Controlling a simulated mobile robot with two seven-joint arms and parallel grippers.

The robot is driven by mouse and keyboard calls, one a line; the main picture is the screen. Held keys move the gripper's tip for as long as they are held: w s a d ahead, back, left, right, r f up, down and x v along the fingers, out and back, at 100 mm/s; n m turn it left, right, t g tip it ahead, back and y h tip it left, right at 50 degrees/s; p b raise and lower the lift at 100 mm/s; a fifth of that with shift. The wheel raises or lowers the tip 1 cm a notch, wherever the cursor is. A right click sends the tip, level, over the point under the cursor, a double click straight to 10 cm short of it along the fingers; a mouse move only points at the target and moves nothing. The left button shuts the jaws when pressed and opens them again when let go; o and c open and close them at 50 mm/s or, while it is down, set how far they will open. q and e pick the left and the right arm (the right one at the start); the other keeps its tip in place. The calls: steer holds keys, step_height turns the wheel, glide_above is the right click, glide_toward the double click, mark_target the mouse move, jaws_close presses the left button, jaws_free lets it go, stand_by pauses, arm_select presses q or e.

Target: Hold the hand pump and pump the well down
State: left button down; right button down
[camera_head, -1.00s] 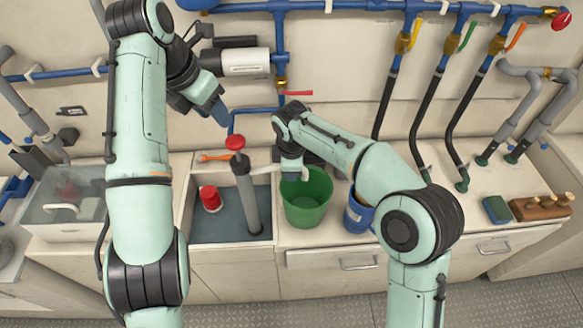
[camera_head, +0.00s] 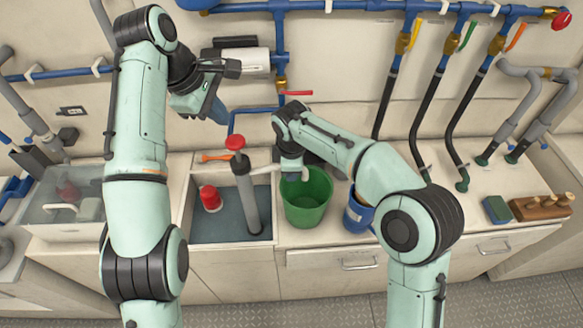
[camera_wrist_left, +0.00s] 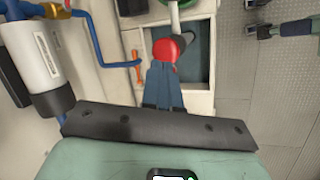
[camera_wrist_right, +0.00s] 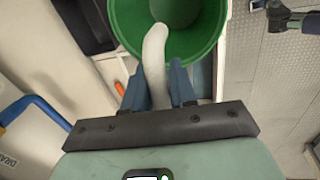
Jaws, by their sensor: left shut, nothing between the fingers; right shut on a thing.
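The hand pump (camera_head: 246,200) is a grey cylinder with a red knob (camera_head: 235,142) on top, standing in the recessed well (camera_head: 225,228) with a dark blue-grey bottom. Its pale spout (camera_wrist_right: 154,60) reaches over the green bucket (camera_head: 305,213). My right gripper (camera_head: 292,170) is shut on the spout; in the right wrist view the spout lies between its fingers. My left gripper (camera_head: 218,113) is shut and empty, above the pump in the head view. In the left wrist view the red knob (camera_wrist_left: 166,48) shows just beyond its blue fingertips; contact is not visible.
A red cylindrical object (camera_head: 210,198) is in the well, left of the pump. A blue bucket (camera_head: 357,212) stands right of the green one, partly behind my right arm. Blue pipes (camera_head: 280,45) and hoses run along the wall. A clear bin (camera_head: 70,205) stands at left.

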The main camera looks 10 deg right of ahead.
mark_target(240, 136)
arm_select(q)
steer(key=m, duration=0.7)
steer(key=shift+w+d+f, duration=0.2)
steer(key=shift+w+f, duration=0.05)
steer(key=shift+f, duration=0.1)
steer(key=m, duration=0.6)
steer(key=shift+w+d+f+m+h, duration=0.2)
steer(key=shift+m+h, duration=0.2)
steer(key=m, duration=0.6)
steer(key=shift+w+d+f, duration=0.1)
steer(key=shift+w+d, duration=0.05)
steer(key=shift+w, duration=0.05)
steer(key=m+h, duration=0.1)
steer(key=m, duration=0.5)
steer(key=shift+w+d, duration=0.1)
steer(key=shift+f, duration=2.5)
steer(key=shift+w+d, duration=0.1)
steer(key=shift+d, duration=0.2)
steer(key=shift+f, duration=0.1)
stand_by(0.4)
